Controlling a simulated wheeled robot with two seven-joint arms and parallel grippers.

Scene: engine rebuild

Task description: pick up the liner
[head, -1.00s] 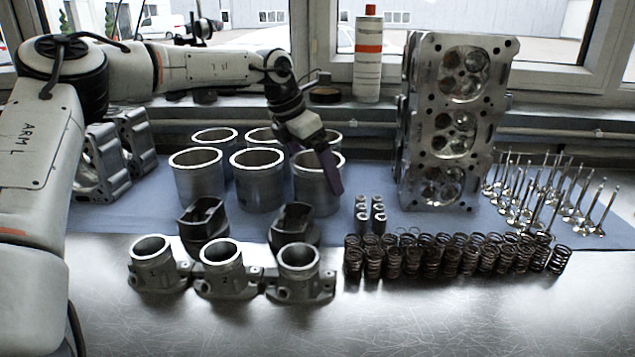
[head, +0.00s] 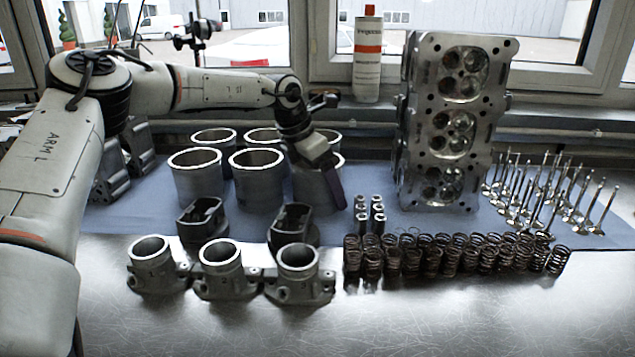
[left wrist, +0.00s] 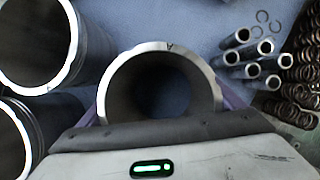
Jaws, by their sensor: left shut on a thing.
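Several grey metal liners stand upright in two rows on the blue mat in the head view. My left gripper (head: 326,182) is at the front-right liner (head: 303,188), its purple fingers around the outside of the wall. In the left wrist view this liner (left wrist: 206,75) sits between the two purple fingers (left wrist: 160,100), its bright rim and open bore facing the camera. The gripper is shut on it. In the head view the gripper hides most of its top. I cannot tell a gap between its base and the mat. My right gripper is not in view.
Neighbouring liners (head: 257,180) stand close on the left. Dark oval parts (head: 292,226) and flanged housings (head: 298,272) stand in front. A cylinder head (head: 447,125) stands upright behind.

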